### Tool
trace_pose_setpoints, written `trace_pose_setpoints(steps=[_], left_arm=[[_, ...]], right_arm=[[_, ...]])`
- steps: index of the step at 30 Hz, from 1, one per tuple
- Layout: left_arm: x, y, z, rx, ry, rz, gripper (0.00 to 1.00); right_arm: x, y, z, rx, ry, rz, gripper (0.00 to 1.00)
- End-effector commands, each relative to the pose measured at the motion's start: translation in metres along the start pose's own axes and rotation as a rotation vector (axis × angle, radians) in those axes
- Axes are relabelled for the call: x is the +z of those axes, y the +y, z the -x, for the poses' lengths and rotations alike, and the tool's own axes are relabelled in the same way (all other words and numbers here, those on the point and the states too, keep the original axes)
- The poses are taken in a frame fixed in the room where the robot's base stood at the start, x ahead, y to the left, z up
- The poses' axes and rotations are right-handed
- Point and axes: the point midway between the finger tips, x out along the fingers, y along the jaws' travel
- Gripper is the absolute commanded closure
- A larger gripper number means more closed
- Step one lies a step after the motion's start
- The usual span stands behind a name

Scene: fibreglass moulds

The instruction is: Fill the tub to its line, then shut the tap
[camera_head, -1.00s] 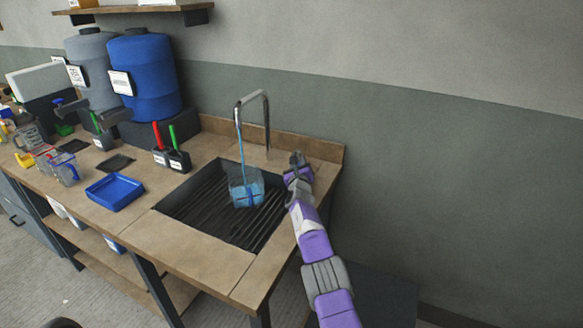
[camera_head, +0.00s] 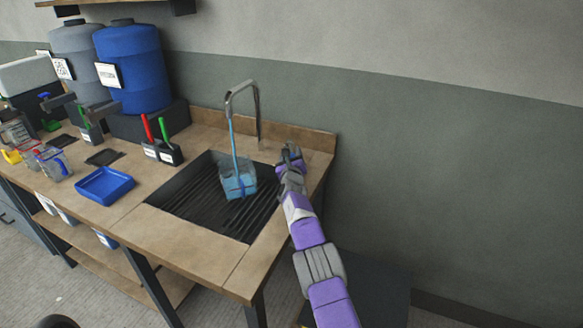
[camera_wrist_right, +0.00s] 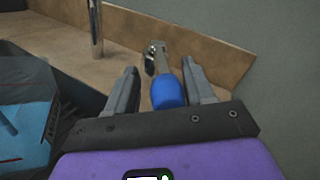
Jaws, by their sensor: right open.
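The clear tub (camera_head: 238,184) stands in the sink with bluish water in it. A blue stream (camera_head: 234,140) falls into it from the tap's spout (camera_head: 242,88), so the tap is running. The tub also shows at the left of the right wrist view (camera_wrist_right: 22,118), with dark marks on its side; I cannot tell how the water level stands against the line. My right gripper (camera_head: 291,154) is at the sink's right back corner. In the right wrist view its open fingers (camera_wrist_right: 159,68) stand either side of the tap's blue handle (camera_wrist_right: 168,92). My left gripper is out of view.
The black slatted sink (camera_head: 180,204) is set in the wooden bench. A blue tray (camera_head: 105,186), pen holders (camera_head: 162,152) and jugs (camera_head: 52,164) stand to its left. A blue drum (camera_head: 132,68) and a grey drum (camera_head: 75,50) stand behind. A wall closes the back.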

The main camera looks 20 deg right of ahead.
Motion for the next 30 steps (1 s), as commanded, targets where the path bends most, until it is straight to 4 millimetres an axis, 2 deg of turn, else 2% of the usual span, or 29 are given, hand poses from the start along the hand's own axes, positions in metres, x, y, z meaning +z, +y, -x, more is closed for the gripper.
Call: trace_pose_setpoints(steps=[7,21,30], left_arm=[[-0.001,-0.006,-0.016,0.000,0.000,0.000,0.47],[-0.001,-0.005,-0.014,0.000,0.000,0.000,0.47],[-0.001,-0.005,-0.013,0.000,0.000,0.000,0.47]], right_arm=[[-0.002,0.001,0.018,0.006,-0.001,-0.003,0.47],[-0.003,0.000,0.059,0.006,0.004,-0.004,0.47],[-0.003,0.001,0.068,0.007,0.002,-0.003,0.47]])
